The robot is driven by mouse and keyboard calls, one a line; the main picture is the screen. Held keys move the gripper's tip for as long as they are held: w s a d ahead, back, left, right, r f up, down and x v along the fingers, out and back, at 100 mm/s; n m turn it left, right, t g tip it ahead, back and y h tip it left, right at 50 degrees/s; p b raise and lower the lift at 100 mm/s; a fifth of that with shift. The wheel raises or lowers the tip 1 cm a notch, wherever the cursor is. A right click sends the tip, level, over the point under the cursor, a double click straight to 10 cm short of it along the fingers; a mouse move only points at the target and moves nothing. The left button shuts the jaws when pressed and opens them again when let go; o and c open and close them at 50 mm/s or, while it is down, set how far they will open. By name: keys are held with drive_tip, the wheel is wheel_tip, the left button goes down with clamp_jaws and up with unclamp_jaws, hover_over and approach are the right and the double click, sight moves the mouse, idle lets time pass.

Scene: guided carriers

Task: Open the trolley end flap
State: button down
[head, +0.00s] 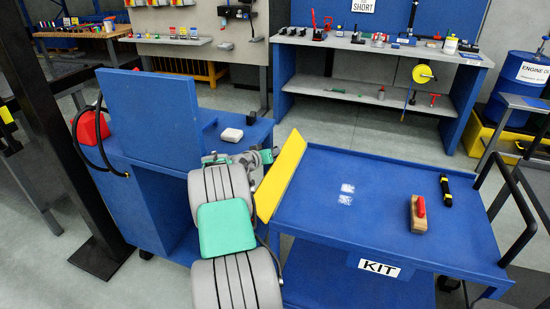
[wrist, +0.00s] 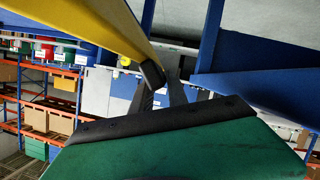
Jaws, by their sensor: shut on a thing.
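The yellow end flap (head: 280,178) stands up at the left end of the blue KIT trolley (head: 330,235). It looks close to upright, but I cannot tell its exact tilt. My gripper (head: 264,156) is at the flap's left side, near its far upper part, partly hidden by my own arm. In the wrist view the flap (wrist: 95,25) runs in from the upper left. My gripper's dark fingers (wrist: 160,88) are at its end, shut on it. The exact contact and any latch are hidden.
A wooden-handled brush (head: 418,214) and a black-and-yellow tool (head: 445,190) lie on the trolley top. A black push handle (head: 520,205) is at its right end. A blue cart (head: 150,170) stands left of my arm. A blue workbench (head: 380,50) is behind.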

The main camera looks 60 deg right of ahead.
drive_tip(key=shift+w+a+f, duration=0.15)
drive_tip(key=shift+f, duration=0.2)
drive_tip(key=c, duration=1.6)
unclamp_jaws()
drive_tip(key=shift+o, duration=1)
drive_tip(key=shift+r, duration=0.1)
